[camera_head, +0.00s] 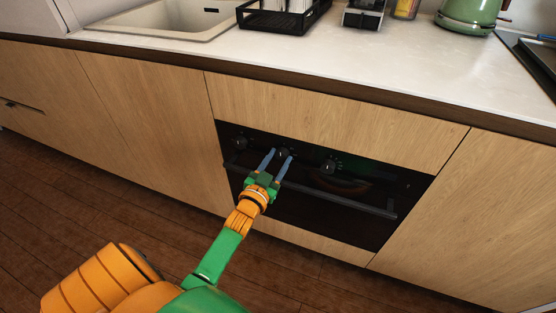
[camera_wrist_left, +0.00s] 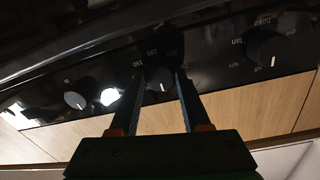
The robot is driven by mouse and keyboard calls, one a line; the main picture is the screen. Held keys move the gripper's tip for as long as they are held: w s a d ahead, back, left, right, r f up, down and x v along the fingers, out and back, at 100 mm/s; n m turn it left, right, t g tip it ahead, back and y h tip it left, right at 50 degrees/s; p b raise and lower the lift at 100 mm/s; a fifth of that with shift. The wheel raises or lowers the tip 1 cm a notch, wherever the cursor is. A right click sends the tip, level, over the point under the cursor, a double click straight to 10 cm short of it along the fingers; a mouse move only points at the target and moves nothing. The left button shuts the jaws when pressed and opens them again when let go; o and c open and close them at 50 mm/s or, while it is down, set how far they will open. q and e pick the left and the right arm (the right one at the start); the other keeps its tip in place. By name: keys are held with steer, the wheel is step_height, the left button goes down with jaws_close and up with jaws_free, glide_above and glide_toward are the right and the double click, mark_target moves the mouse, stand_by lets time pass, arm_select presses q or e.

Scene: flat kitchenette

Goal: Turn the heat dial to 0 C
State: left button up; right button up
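The black oven (camera_head: 305,225) has a row of dark dials along its top panel. The middle dial (camera_head: 283,152), marked with temperature numbers, also shows in the left wrist view (camera_wrist_left: 162,80), with a short white mark on its face. My left gripper (camera_head: 276,155) is at this dial with its blue fingers apart. In the left wrist view the two fingertips (camera_wrist_left: 160,73) stand on either side of the dial. I cannot tell whether they touch it. The dial's exact setting is too dark to read. My right gripper is not in view.
A left dial (camera_head: 240,142) and a right dial (camera_head: 330,166) flank the middle one. The oven handle (camera_head: 345,200) runs below the dials. The counter (camera_head: 330,60) overhangs above, holding a black rack (camera_head: 275,22) and a green kettle (camera_head: 467,16). The floor in front is clear.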

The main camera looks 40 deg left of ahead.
arm_select(q)
steer(key=o, duration=0.4)
steer(key=shift+c, duration=0.2)
steer(key=s+d+p, duration=0.1)
steer(key=s, duration=0.6)
steer(key=shift+d, duration=0.15)
